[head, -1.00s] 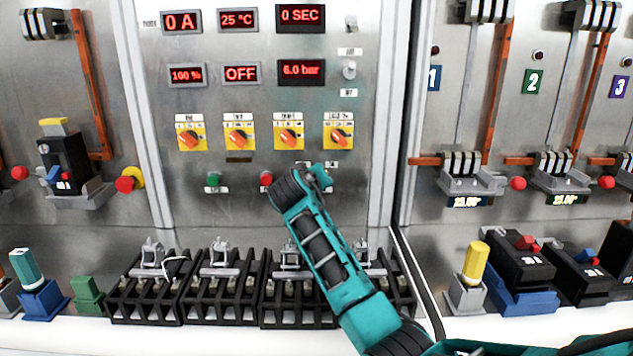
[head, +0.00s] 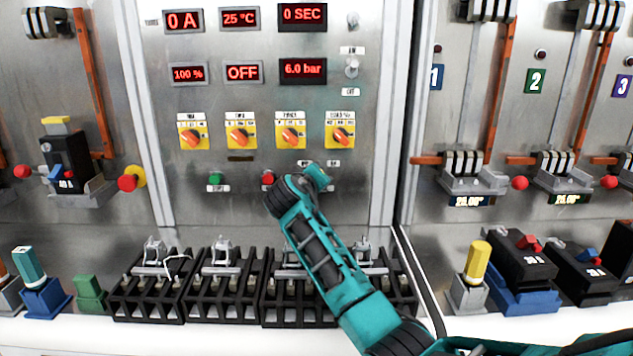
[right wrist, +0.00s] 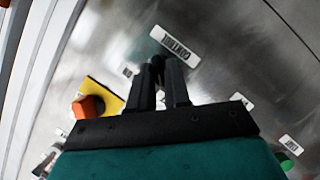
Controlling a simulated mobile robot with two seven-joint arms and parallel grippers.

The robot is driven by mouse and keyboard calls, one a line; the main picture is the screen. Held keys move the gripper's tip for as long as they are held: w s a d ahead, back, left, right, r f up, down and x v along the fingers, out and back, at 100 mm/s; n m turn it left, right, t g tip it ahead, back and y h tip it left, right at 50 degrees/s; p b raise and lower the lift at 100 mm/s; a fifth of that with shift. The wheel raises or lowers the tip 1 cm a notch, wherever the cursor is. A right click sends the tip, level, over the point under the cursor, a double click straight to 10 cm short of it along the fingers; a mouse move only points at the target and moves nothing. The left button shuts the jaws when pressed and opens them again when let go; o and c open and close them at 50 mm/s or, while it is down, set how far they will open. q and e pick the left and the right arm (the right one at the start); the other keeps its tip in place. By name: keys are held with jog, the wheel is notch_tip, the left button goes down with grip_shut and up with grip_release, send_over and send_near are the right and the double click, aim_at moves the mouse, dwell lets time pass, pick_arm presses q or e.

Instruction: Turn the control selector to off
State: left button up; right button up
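Several yellow selector plates with orange knobs sit in a row on the middle panel. The rightmost selector (head: 340,133) has its knob tilted; its label is too small to read for sure. In the right wrist view an orange knob on a yellow plate (right wrist: 90,107) lies left of my fingers, apart from them. In the head view my right arm reaches to just below the selectors; the fingertips are hidden there. My left gripper is not in view.
A green button (head: 214,180) and a red button (head: 267,178) sit below the selectors. Toggle switches (head: 352,68) are at upper right of the panel. Black terminal blocks (head: 145,297) line the shelf below. The OFF display (head: 241,72) is lit red.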

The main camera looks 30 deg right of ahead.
jog(key=o, duration=0.4)
jog(key=shift+c, duration=0.2)
jog(key=shift+r, duration=0.1)
jog(key=shift+a, duration=0.1)
jog(key=v, duration=1.2)
jog(key=shift+s+a+b, duration=0.25)
jog(key=shift+b, duration=0.1)
jog(key=shift+a, duration=0.1)
